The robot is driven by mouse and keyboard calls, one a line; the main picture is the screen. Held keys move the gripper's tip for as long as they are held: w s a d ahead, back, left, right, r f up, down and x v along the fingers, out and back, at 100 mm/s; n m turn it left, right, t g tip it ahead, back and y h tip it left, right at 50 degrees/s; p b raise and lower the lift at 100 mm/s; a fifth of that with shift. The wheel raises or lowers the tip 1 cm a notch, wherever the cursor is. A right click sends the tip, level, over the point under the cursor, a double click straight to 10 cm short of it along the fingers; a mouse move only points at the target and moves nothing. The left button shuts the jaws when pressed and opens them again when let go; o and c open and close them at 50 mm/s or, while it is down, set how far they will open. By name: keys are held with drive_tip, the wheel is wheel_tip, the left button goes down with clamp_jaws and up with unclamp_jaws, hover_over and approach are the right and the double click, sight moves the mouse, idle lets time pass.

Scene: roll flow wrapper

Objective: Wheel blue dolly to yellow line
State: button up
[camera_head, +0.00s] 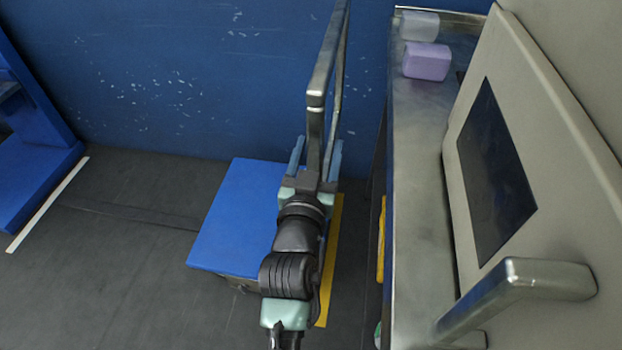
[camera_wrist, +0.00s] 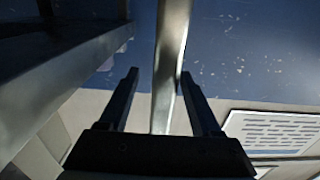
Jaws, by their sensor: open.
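The blue dolly's flat deck (camera_head: 235,220) sits on the dark floor against the blue wall, partly hidden behind my arm. Its upright metal handle (camera_head: 318,90) rises at the deck's right side and also shows in the wrist view (camera_wrist: 168,60). The yellow line (camera_head: 334,235) lies on the floor just right of the deck. My arm covers the deck's right edge, so I cannot tell whether it meets the line. My gripper (camera_head: 316,155) is open at the handle, one finger on each side of the bar in the wrist view (camera_wrist: 158,80). Contact is not clear.
A metal counter (camera_head: 415,180) stands close on the right, with a purple block (camera_head: 426,62) and a pale container (camera_head: 419,25) on it. A grey machine with a dark screen (camera_head: 495,175) leans over it. A white floor line (camera_head: 48,205) and open floor lie left.

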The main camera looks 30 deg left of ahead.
drive_tip(key=p+v, duration=0.1)
drive_tip(key=v, duration=0.9)
idle(0.3)
